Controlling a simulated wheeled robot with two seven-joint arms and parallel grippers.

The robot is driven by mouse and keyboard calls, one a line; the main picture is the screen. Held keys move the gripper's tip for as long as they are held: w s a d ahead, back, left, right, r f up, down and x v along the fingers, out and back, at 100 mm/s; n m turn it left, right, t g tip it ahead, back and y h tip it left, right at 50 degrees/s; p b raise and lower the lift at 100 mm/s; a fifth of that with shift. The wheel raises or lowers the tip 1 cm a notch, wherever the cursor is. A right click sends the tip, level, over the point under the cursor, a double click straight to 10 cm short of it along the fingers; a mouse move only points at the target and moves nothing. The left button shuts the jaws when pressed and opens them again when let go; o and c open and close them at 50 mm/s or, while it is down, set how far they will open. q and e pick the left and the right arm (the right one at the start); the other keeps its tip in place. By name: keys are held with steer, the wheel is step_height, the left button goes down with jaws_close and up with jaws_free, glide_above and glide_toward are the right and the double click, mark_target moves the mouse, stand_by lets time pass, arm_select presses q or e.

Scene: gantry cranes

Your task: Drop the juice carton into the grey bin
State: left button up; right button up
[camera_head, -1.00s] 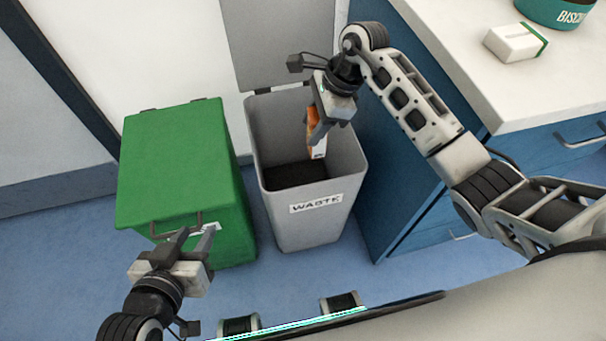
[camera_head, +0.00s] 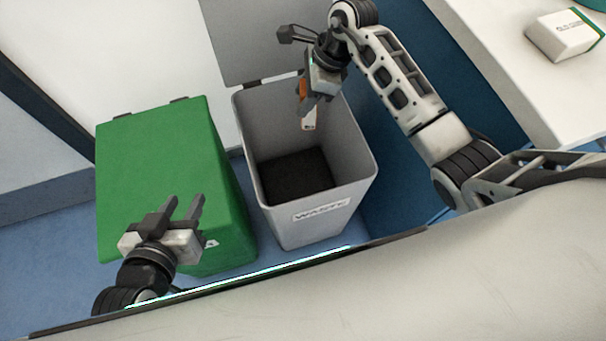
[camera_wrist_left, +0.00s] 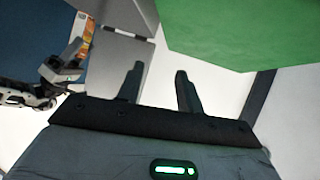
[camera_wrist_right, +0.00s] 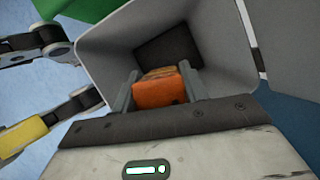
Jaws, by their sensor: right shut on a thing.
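The orange and white juice carton (camera_head: 308,121) hangs below my right gripper (camera_head: 307,104), which is shut on it, over the open mouth of the grey bin. In the right wrist view the carton's orange end (camera_wrist_right: 160,90) sits between the fingers, with the bin's dark floor beyond. The grey bin (camera_head: 310,212) is labelled WASTE, and its lid stands open at the back. The carton also shows in the left wrist view (camera_wrist_left: 87,45). My left gripper (camera_head: 183,208) is open and empty, in front of the green bin.
A closed green bin (camera_head: 160,165) stands left of the grey bin. A blue cabinet with a white counter (camera_head: 500,60) stands to the right, with a white box (camera_head: 565,35) on it. The wall is close behind the bins.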

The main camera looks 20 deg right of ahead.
step_height(320, 180, down, 3)
steer(key=shift+r+b, duration=0.15)
steer(key=shift+b, duration=0.6)
steer(key=shift+f, duration=0.3)
arm_select(q)
steer(key=shift+d+f, duration=0.1)
steer(key=shift+f, duration=0.15)
